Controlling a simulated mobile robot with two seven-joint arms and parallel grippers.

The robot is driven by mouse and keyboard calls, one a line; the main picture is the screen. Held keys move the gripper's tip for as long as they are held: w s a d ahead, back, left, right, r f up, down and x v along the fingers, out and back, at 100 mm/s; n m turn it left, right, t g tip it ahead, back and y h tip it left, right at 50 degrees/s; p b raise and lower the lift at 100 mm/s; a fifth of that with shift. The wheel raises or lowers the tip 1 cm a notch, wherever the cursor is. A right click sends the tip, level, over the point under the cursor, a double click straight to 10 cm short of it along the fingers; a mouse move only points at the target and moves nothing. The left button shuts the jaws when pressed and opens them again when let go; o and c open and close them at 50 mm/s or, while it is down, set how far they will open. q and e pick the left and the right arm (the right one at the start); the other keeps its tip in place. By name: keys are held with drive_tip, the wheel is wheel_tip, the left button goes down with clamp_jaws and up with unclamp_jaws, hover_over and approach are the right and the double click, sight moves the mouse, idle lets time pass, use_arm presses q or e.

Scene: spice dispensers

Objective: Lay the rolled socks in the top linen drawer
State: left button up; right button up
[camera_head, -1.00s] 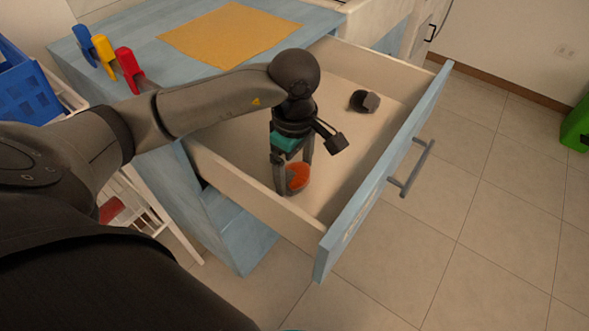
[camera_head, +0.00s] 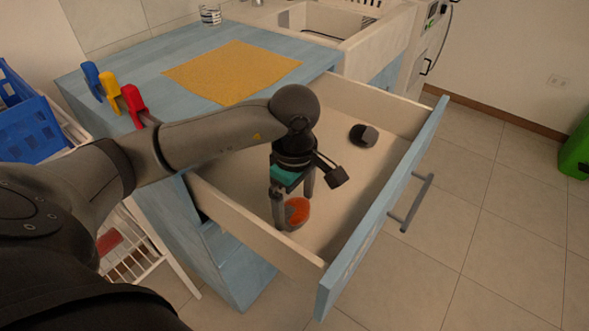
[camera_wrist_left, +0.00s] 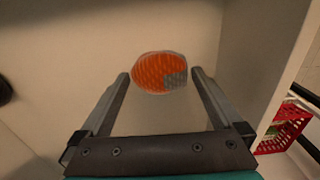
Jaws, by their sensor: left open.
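The top drawer (camera_head: 349,228) is pulled out of the blue cabinet. An orange rolled pair of socks (camera_head: 298,211) with a grey patch lies on its floor, towards the near side. A dark grey rolled pair (camera_head: 363,135) lies farther back in the same drawer. My left gripper (camera_head: 294,208) reaches down into the drawer with its fingers open at the orange socks. In the left wrist view the orange socks (camera_wrist_left: 160,72) show between and just beyond the two spread fingertips, with gaps on both sides. My right gripper is not in view.
A yellow cloth (camera_head: 232,70) and blue, yellow and red clips (camera_head: 134,105) are on the cabinet top. The drawer front with its handle (camera_head: 411,201) is at the right. A blue crate (camera_head: 30,120) stands at the left. The drawer floor has free room around the socks.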

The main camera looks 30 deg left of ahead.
sight(295, 205)
use_arm(q)
wheel_tip(295, 205, up, 11)
drive_tip(key=p, duration=0.3)
drive_tip(key=shift+r, duration=0.2)
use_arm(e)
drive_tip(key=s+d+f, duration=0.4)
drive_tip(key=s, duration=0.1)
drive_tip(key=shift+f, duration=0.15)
